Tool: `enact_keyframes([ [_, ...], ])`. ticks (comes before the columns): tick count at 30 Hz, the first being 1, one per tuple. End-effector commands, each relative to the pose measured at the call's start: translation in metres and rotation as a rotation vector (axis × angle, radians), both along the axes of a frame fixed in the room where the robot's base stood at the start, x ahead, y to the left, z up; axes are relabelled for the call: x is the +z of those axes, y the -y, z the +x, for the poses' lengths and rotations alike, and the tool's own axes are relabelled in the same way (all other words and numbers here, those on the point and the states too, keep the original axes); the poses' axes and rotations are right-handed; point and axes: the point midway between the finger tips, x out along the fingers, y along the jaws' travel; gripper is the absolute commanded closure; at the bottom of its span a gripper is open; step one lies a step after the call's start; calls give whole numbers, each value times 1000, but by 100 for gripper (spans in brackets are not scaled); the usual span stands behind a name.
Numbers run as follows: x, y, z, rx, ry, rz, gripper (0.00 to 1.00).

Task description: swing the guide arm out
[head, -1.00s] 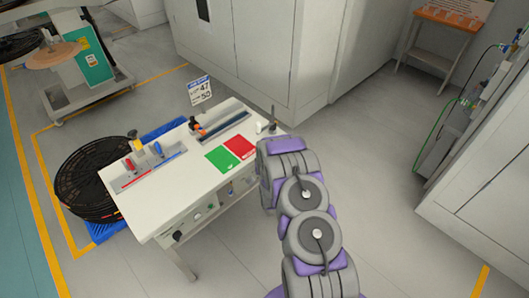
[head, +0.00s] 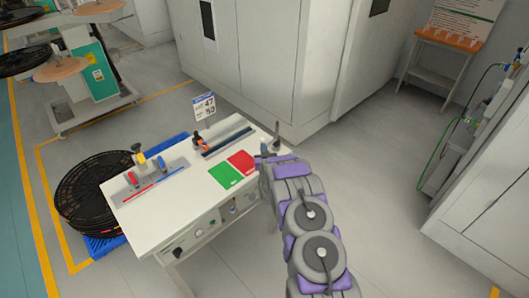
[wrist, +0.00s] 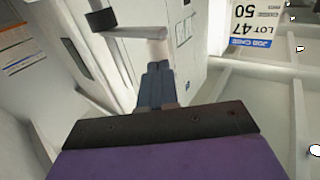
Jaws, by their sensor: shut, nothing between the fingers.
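The guide arm appears to be the pale bar (wrist: 135,32) with a dark round end (wrist: 102,19) in the wrist view. It lies just beyond my fingertips, and I cannot tell whether they touch it. My gripper (wrist: 157,75) has its blue-grey fingers together with nothing between them. In the head view my gripper (head: 266,153) is at the right back corner of the white table (head: 170,212), beside a dark upright post (head: 276,131). A small pale piece (head: 263,143) shows there, and my wrist hides part of that corner.
A green pad (head: 225,175) and a red pad (head: 241,161) lie left of my gripper. A job card (head: 204,106) stands at the table's back and also shows in the wrist view (wrist: 252,25). A black reel (head: 85,195) is left. The floor to the right is clear.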

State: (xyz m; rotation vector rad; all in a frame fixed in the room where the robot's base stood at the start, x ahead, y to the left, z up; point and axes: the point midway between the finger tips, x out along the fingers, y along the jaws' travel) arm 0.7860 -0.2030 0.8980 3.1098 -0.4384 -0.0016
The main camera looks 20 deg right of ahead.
Motion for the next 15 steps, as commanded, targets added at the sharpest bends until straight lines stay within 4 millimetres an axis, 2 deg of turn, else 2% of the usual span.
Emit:
enact_keyframes([
  [9, 0, 0, 1, 0, 1, 2, 100],
  [15, 1, -9, 16, 1, 2, 3, 100],
])
